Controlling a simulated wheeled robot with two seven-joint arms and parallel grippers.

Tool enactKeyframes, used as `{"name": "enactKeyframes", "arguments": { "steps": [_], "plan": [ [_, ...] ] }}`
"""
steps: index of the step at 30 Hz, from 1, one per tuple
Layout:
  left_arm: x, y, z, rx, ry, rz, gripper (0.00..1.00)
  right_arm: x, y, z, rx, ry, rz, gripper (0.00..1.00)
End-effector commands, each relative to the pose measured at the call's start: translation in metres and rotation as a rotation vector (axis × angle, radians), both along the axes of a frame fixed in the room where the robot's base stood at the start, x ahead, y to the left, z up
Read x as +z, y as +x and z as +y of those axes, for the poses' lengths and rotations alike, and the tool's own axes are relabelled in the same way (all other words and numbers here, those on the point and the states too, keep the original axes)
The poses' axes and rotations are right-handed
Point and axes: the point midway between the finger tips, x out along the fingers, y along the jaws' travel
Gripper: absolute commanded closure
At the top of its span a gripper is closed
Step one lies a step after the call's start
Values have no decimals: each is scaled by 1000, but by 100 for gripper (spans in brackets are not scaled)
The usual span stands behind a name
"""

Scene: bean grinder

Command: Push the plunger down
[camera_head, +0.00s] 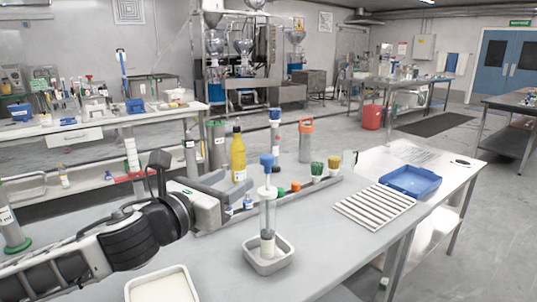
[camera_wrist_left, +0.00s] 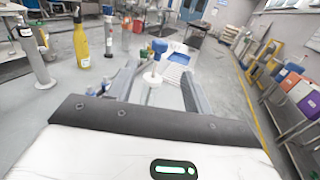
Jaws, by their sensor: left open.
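The plunger (camera_head: 267,160) has a blue knob on top and a white disc below it. Its clear tube (camera_head: 269,219) stands upright in a small white tray (camera_head: 268,268) on the table. My left gripper (camera_head: 244,193) is to the left of the plunger at about the height of the disc, with its fingers pointing toward it. In the left wrist view the blue knob (camera_wrist_left: 159,46) shows between the two open fingers of my left gripper (camera_wrist_left: 160,68), just beyond their tips, apparently untouched. My right gripper is not in view.
A yellow bottle (camera_head: 238,155) and a rail with several coloured caps (camera_head: 317,170) stand behind the plunger. A ribbed white rack (camera_head: 374,205) and a blue tray (camera_head: 409,181) lie to the right. Another white tray (camera_head: 162,288) is at the front.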

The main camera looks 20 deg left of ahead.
Motion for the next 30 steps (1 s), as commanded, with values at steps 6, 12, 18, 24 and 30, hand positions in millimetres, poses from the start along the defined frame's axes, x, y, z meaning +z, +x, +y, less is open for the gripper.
{"name": "enactKeyframes", "arguments": {
  "steps": [6,12,18,24,30],
  "plan": [
    [4,47,-14,0,-8,-1,49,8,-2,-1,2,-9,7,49],
    [2,88,-26,0,-7,2,49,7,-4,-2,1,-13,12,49],
    [1,116,-34,-1,-6,2,49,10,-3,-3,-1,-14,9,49],
    [0,127,-37,-1,-5,2,49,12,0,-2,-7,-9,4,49],
    [0,128,-37,-1,-4,2,49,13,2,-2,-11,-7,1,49]
  ]
}}
